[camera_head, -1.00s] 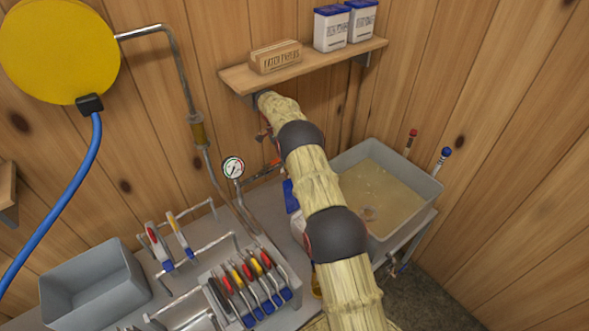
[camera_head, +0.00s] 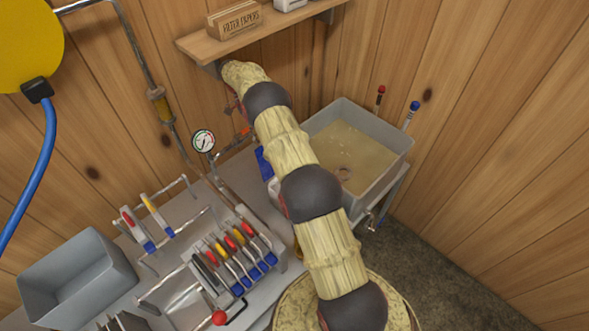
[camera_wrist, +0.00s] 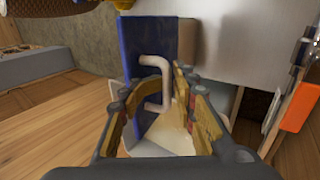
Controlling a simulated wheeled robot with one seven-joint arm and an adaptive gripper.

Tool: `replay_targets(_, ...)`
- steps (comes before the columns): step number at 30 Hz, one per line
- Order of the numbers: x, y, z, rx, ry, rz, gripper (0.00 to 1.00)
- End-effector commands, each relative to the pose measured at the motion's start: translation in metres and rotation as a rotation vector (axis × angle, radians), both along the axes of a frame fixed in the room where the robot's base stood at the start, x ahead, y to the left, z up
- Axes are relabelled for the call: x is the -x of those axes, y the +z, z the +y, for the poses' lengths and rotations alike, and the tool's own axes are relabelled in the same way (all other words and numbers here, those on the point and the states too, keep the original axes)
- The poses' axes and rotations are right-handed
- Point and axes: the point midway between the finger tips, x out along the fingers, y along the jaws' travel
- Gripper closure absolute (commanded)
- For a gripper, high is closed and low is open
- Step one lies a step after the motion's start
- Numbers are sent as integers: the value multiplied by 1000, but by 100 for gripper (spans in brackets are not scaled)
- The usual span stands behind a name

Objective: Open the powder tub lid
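The powder tub shows in the head view as a small patch of blue lid (camera_head: 263,163) and white body (camera_head: 272,186), mostly hidden behind my arm. In the wrist view the blue lid (camera_wrist: 145,45) stands out as a flat panel with a pale looped handle (camera_wrist: 157,66). White surface, seemingly the tub (camera_wrist: 172,140), shows lower down between the fingers. My gripper (camera_wrist: 150,88) is open, its fingers on either side of the handle. I cannot tell whether they touch it. My gripper is hidden in the head view.
A grey basin of tan liquid (camera_head: 400,142) stands right of my arm. A rack of coloured-handled tools (camera_head: 235,254) and an empty grey bin (camera_head: 72,262) are at left. A pressure gauge (camera_head: 203,141) and pipes rise behind. A shelf (camera_head: 190,45) hangs above.

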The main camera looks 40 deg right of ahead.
Motion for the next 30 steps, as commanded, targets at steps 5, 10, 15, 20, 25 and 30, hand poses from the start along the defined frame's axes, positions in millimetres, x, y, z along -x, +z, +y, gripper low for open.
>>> replay_targets(5,21,10,-2,1,-1,0,73)
replay_targets(10,47,15,-5,1,-1,1,73)
replay_targets(15,77,14,-7,1,-1,1,73)
replay_targets(20,106,9,-9,0,-1,1,73)
replay_targets(25,130,0,-11,-1,-1,-37,73)
replay_targets(30,143,-8,-12,-7,-2,-123,73)
